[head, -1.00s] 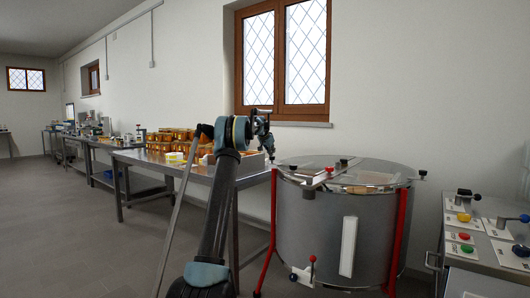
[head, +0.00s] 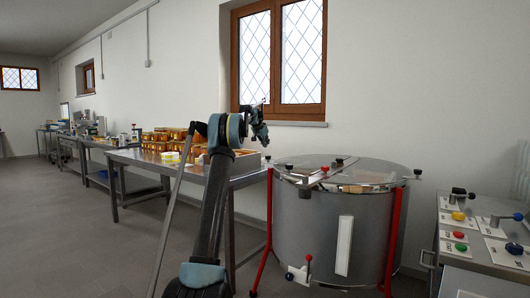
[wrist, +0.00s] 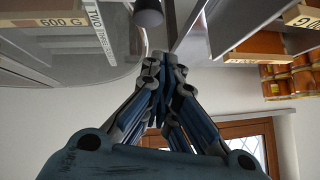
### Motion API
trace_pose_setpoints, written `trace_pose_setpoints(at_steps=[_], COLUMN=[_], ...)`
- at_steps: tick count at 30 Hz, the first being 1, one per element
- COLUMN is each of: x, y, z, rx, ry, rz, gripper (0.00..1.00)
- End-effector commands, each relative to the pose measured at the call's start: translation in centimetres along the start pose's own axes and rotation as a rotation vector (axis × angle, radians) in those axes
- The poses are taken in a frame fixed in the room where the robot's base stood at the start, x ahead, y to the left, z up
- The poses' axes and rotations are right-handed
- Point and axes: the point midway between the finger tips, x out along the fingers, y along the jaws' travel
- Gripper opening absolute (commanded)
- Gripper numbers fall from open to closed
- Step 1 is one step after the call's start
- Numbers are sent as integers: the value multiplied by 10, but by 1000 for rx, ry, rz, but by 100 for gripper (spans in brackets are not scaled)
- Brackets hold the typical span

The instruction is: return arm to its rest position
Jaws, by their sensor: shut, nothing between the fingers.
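My gripper (head: 262,140) is at the end of my raised, bent arm, in front of the wall below the window in the head view. In the wrist view my gripper (wrist: 168,62) shows its fingers drawn together with nothing between them. It is in the air, left of the steel tank and near the table's right end. The fingertips are small and partly hidden by my wrist in the head view.
A steel tank (head: 300,225) on red legs stands right of my arm. A steel table (head: 140,158) with amber jars (head: 165,140) is behind it. A control panel (head: 480,235) with coloured knobs is at far right. Open floor (head: 60,230) lies to the left.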

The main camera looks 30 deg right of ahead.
Motion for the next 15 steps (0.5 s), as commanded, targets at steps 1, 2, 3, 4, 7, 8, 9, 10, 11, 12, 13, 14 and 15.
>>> trace_pose_setpoints(at_steps=[1, 2, 3, 4, 7, 8, 9, 10, 11, 12, 13, 14, 15], x=[-10, -16, -24, -30, -47, -52, -57, -61, -64, -69, -71, -73, -75], y=[-1, -2, -3, -4, -8, -9, -11, -12, -12, -13, -14, -14, -15], z=[0, 0, 0, 0, 0, 1, 1, 1, 1, 1, 2, 2, 2], rx=[-1, -1, -1, -1, -1, -1, -2, -3, -3, -3, -3, -3, -3], ry=[0, 0, 0, 0, 0, 1, 1, 1, 1, 1, 1, 1, 1], rz=[0, 0, 0, 0, -1, -1, -1, -1, -1, -1, -2, -2, -2], gripper=[0, 0, 0, 0, 0, 0, 0, 0, 0, 0, 0, 0, 0])
